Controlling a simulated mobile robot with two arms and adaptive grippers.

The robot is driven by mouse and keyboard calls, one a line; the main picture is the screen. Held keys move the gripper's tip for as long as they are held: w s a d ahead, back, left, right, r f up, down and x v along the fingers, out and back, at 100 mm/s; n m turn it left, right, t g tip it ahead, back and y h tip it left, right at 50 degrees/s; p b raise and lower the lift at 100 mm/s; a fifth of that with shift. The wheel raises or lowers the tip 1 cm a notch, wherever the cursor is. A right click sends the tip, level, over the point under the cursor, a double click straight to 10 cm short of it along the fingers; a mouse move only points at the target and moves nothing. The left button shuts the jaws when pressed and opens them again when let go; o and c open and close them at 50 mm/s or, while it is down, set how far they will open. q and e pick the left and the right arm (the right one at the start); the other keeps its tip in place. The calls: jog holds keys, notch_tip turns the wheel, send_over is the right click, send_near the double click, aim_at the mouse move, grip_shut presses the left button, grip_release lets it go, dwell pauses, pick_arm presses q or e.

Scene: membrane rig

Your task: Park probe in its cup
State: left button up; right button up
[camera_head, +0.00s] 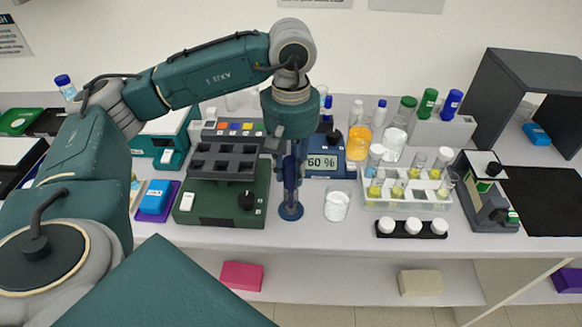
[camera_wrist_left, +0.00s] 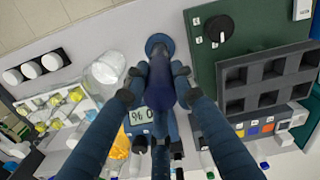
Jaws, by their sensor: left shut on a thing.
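My left gripper (camera_head: 291,182) points straight down at the front of the bench. In the left wrist view its two fingertips (camera_wrist_left: 156,80) are shut on a dark blue upright body (camera_wrist_left: 154,102), which I take to be the probe. Just below the fingers is a round blue base (camera_head: 290,211) standing on the bench; it also shows in the left wrist view (camera_wrist_left: 159,42). The base looks like the foot of the cup or stand. The fingers hide most of the probe and cup, so I cannot tell how far the probe sits in. My right gripper is not in view.
A green device with a dark block (camera_head: 225,202) stands close on the left. A blue meter reading 60 % (camera_head: 326,163) is behind. A beaker (camera_head: 337,206) and a clear vial rack (camera_head: 405,204) stand on the right. Bare bench lies in front.

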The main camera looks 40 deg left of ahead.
pick_arm(q)
jog(key=shift+f+b, duration=0.35)
jog(key=shift+b, duration=0.1)
dwell(0.5)
jog(key=o, duration=0.9)
jog(key=shift+o, duration=0.6)
jog(key=shift+r, duration=0.1)
notch_tip(320, 180, up, 12)
jog(key=shift+f, duration=0.1)
